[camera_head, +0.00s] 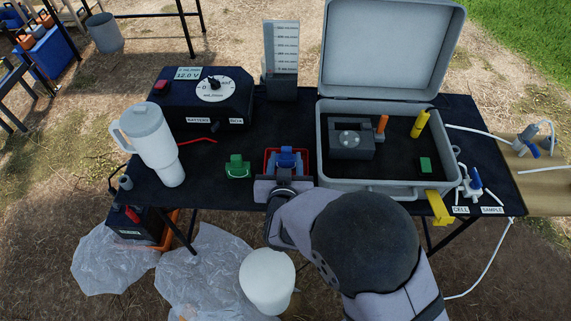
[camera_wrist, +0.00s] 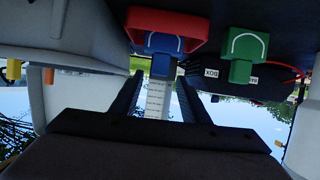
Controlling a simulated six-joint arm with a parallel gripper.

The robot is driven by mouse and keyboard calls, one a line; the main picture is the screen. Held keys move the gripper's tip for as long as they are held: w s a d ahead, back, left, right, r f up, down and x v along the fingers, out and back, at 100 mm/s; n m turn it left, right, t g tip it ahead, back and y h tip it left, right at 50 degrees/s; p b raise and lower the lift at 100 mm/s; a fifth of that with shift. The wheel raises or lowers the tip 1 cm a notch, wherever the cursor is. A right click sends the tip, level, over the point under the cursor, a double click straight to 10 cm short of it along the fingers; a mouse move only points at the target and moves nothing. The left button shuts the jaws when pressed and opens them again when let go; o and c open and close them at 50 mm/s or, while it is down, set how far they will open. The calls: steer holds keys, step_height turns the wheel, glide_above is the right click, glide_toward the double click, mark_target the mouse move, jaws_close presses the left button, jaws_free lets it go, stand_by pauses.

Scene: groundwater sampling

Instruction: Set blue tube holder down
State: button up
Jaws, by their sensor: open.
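The blue tube holder (camera_head: 287,157) sits in a small red tray (camera_head: 268,160) on the black table. In the wrist view, the blue tube holder (camera_wrist: 163,44) shows against the red tray (camera_wrist: 165,21), with its lower part near the fingertips. My gripper (camera_head: 284,178) is at the front of the red tray. In the wrist view, my gripper (camera_wrist: 159,80) has its two dark fingers apart, one to each side of the blue holder's line. I cannot tell whether they touch it. My wrist hides part of the tray's front.
A green holder (camera_head: 237,168) stands left of the tray. The open grey case (camera_head: 325,135) is close on the right. A white tumbler (camera_head: 152,145), a black battery box (camera_head: 195,100) and a graduated container (camera_head: 281,48) stand left and behind. A white bucket (camera_head: 267,280) is below the table.

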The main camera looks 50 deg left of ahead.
steer(key=shift+v, duration=0.95)
steer(key=shift+d, duration=0.1)
steer(key=w+d+r+m+g+h+p, duration=0.2)
steer(key=w+d+g+h+p, duration=0.15)
steer(key=d, duration=1.25)
steer(key=w+d+r+m+g+h+p, duration=0.25)
steer(key=w+d+h, duration=0.2)
steer(key=d, duration=1.25)
steer(key=s+d+r+m+g+p, duration=0.1)
steer(key=s+d+r+m, duration=0.1)
steer(key=d, duration=0.7)
steer(key=s+d+r+m+g+h+p, duration=0.1)
steer(key=s+d+r+m+g+p, duration=0.1)
steer(key=s+d, duration=0.3)
steer(key=d+r, duration=0.1)
steer(key=d, duration=0.3)
steer(key=shift+s+m+g+h, duration=0.3)
steer(key=shift+m, duration=0.05)
